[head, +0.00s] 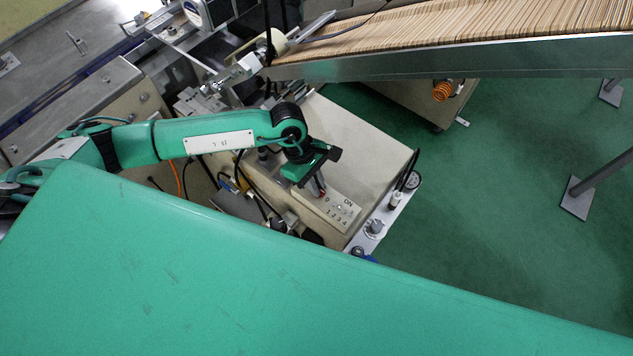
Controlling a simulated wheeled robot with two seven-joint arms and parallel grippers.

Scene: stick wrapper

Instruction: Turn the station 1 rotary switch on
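A small pale switch panel (347,214) with printed marks that look like "ON" and a row of digits sits on the top of a beige machine cabinet (362,150). My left gripper (319,191) reaches down over the upper left part of this panel. A bit of red shows at its fingertips. The rotary switch cannot be made out apart from the fingers, and I cannot tell whether they touch it. The finger gap is too small and too hidden to read. My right gripper is not in view.
A metal bracket (376,228) with knobs and fittings runs along the cabinet's right edge. Cables and dark parts crowd the left of the panel. A long chute (480,35) of wooden sticks crosses the top right. Green floor (490,190) is open at the right.

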